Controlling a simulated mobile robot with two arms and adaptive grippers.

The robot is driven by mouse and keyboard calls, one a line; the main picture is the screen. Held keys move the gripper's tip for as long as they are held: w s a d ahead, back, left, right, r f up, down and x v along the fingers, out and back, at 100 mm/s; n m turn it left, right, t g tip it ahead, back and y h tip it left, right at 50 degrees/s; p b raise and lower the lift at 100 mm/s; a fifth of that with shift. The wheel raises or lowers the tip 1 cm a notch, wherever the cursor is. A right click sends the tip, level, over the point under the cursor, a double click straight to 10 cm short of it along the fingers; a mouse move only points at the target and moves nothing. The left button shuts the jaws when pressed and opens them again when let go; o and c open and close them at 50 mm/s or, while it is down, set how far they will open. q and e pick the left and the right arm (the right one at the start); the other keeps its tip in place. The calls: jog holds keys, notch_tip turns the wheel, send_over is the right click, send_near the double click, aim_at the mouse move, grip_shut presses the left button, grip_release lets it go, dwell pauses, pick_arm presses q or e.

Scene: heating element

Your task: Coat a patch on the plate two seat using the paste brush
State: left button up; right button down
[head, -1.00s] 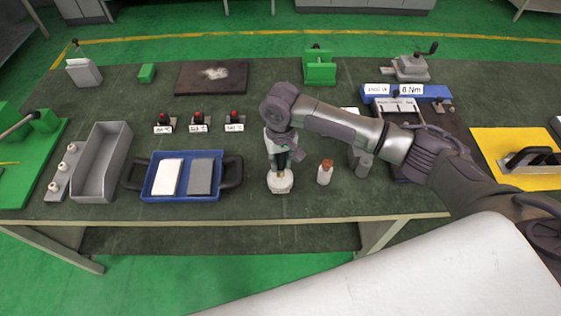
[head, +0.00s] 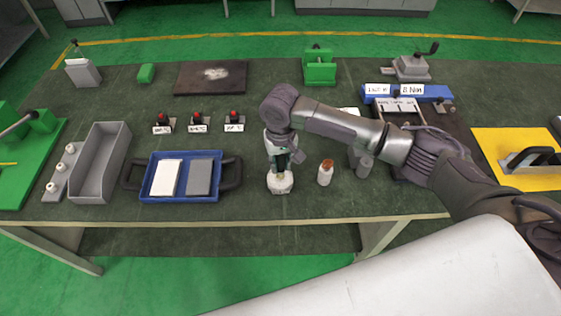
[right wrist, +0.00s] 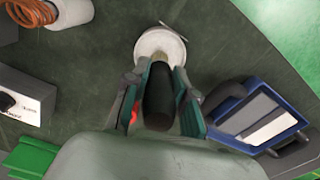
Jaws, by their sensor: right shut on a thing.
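My right gripper (head: 287,158) is over the white paste pot (head: 280,184) near the table's front edge, pointing down. In the right wrist view my right gripper (right wrist: 162,88) is shut on the dark handle of the paste brush (right wrist: 158,100). The brush's lower end is at the round white pot (right wrist: 160,47); its bristles are hidden. A blue tray (head: 180,196) left of the gripper holds a white plate (head: 167,178) and a grey plate (head: 199,177). I cannot tell which place is the plate two seat. My left gripper is not in view.
A white bottle with a brown cap (head: 325,174) stands close right of the pot. A grey bin (head: 100,165) is at left. Several red-buttoned switches stand behind the blue tray. A dark board (head: 211,82) with a whitish patch lies at the back. The middle of the table is fairly clear.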

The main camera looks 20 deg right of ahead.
jog(key=shift+f, duration=0.45)
dwell(0.3)
jog(key=shift+s+f+p, duration=0.15)
jog(key=shift+p, duration=0.25)
dwell(2.1)
notch_tip(320, 180, up, 6)
jog(key=p, duration=0.6)
jog(key=shift+f, duration=0.25)
jog(key=shift+r+p, duration=0.85)
jog(key=shift+r, duration=0.05)
